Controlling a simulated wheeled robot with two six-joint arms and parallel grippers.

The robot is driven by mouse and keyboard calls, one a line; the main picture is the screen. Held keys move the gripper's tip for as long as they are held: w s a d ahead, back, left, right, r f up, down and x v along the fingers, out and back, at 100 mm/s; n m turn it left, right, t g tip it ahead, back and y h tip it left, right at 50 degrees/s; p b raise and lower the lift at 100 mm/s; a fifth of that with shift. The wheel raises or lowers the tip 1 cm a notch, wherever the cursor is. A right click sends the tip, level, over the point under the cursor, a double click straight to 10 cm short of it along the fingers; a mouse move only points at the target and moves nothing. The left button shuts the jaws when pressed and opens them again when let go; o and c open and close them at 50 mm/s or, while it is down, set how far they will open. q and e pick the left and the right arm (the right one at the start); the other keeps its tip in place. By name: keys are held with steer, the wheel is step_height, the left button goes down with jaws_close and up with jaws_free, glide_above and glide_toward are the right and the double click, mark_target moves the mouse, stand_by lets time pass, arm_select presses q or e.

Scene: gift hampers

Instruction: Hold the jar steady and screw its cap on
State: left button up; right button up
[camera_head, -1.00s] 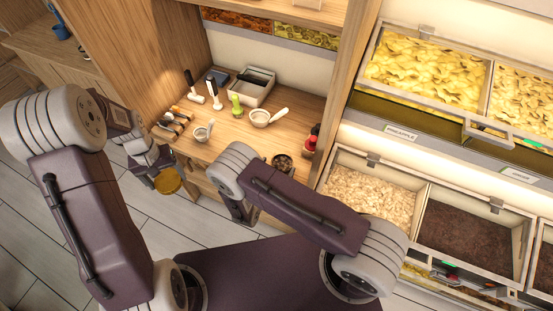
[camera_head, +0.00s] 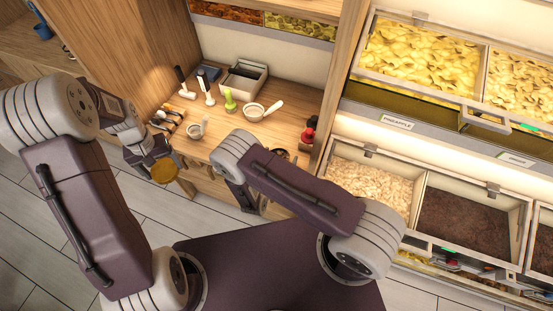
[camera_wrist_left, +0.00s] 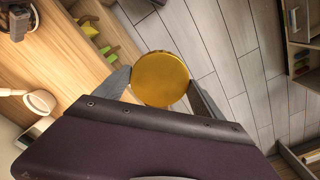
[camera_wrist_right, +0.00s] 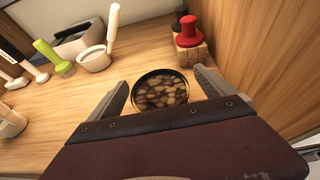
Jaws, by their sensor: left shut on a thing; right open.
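A round gold cap (camera_head: 164,171) is held by my left gripper (camera_head: 152,158), in the air in front of the counter. In the left wrist view the cap (camera_wrist_left: 160,79) sits between the two fingers, its flat face towards the camera, with floor behind it. An open jar (camera_wrist_right: 160,90) with a dark rim and brownish pieces inside stands on the counter in the right wrist view. My right gripper (camera_wrist_right: 161,88) is open, with its fingertips on either side of the jar in the picture; I see no contact. In the head view my right arm hides most of the jar.
A red-topped item (camera_wrist_right: 189,32) stands just behind the jar, near a wooden side wall (camera_wrist_right: 255,60). A white bowl with a handle (camera_head: 254,111), a green-handled brush (camera_head: 229,99) and a grey box (camera_head: 245,78) are further back. Food bins (camera_head: 430,205) stand at right.

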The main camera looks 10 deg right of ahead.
steer(key=c, duration=0.3)
arm_select(q)
steer(key=shift+w+a+f, duration=0.1)
steer(key=shift+w+f, duration=0.1)
steer(key=shift+w, duration=0.2)
arm_select(e)
steer(key=shift+w+a+f, duration=0.1)
steer(key=shift+w+f, duration=0.1)
steer(key=shift+w, duration=0.15)
steer(key=c, duration=1.5)
arm_select(q)
steer(key=shift+s, duration=0.15)
arm_select(e)
steer(key=shift+s, duration=0.15)
steer(key=shift+c, duration=0.4)
steer(key=shift+r, duration=0.1)
steer(key=shift+r, duration=0.45)
arm_select(q)
steer(key=shift+f, duration=0.2)
arm_select(e)
step_height(320, 180, up, 9)
